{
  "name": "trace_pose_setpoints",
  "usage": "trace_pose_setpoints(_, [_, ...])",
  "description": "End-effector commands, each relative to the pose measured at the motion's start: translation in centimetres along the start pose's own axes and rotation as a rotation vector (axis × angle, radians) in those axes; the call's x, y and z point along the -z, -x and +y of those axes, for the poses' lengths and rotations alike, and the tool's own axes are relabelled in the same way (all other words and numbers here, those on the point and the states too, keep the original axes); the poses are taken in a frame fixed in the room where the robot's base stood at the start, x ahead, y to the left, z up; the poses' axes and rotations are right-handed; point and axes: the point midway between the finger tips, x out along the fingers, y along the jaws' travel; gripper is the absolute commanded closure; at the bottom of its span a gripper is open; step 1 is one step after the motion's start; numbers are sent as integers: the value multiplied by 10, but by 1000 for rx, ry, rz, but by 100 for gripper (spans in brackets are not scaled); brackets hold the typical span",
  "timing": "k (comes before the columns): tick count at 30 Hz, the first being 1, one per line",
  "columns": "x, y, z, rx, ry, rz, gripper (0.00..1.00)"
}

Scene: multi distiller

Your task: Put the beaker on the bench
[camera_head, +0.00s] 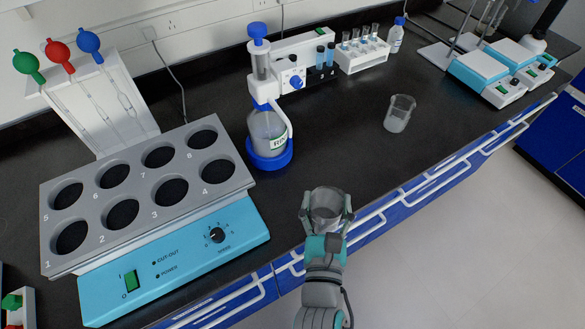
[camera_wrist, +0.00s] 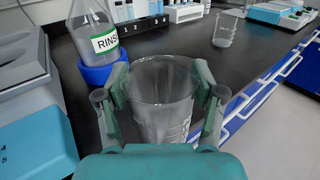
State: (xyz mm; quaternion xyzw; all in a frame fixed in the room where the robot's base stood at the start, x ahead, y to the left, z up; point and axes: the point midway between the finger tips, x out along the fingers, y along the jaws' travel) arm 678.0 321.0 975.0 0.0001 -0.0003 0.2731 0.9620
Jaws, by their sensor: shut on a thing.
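A clear glass beaker (camera_head: 327,203) is held upright between the fingers of my gripper (camera_head: 326,212), near the front edge of the black bench (camera_head: 345,150). In the wrist view the beaker (camera_wrist: 160,95) fills the space between both fingertips of my gripper (camera_wrist: 160,108), which is shut on it. I cannot tell whether the beaker's base touches the bench. A second clear beaker (camera_head: 399,114) stands on the bench farther back to the right; it also shows in the wrist view (camera_wrist: 222,30).
A multi-hole heating unit (camera_head: 165,265) stands at the left. A rinse bottle with dispenser (camera_head: 268,135) stands behind my gripper. A tube rack (camera_head: 362,56) and hotplates (camera_head: 490,75) stand farther back. Bench surface between the bottle and the second beaker is clear.

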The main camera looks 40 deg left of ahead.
Motion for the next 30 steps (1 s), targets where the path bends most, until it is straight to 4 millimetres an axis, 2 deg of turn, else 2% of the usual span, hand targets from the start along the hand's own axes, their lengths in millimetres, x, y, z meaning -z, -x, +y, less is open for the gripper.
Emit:
trace_pose_setpoints(3, [-1, -23, 17, -2, 0, -3, 75])
trace_pose_setpoints(15, [0, -91, 66, 1, 0, 0, 75])
trace_pose_setpoints(24, [0, -112, 81, 2, 1, 0, 75])
trace_pose_setpoints(30, [28, -112, 80, 2, 1, 2, 75])
